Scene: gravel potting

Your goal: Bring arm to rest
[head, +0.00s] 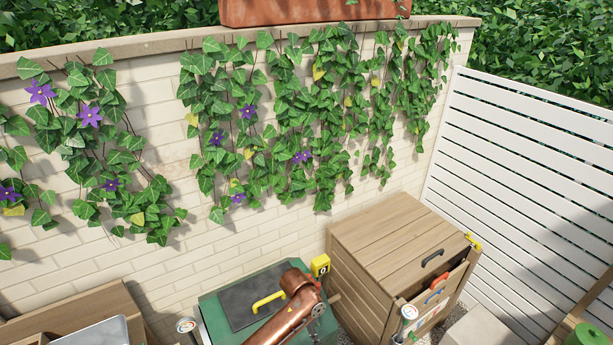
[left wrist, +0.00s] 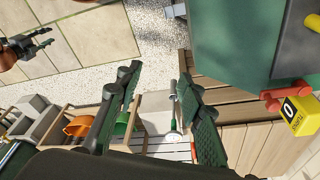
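My left gripper (left wrist: 158,95) is open in the left wrist view, with its two dark green fingers spread wide and nothing held between them. It hangs over the ground beside a green box. At the far left of that view, a copper-coloured arm ends in a small dark gripper, my right gripper (left wrist: 48,38), over the paving. Its fingers look apart, with nothing seen between them. Neither gripper's fingers show clearly in the head view. A copper-coloured tube (head: 290,318) there, probably part of my arm, crosses the front of the green box.
The green box (head: 212,318) with a yellow handle (head: 268,301) stands beside a wooden drawer cabinet (head: 390,240). A yellow tag marked 0 (left wrist: 299,114) is by the box. Paving (left wrist: 100,40) looks clear.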

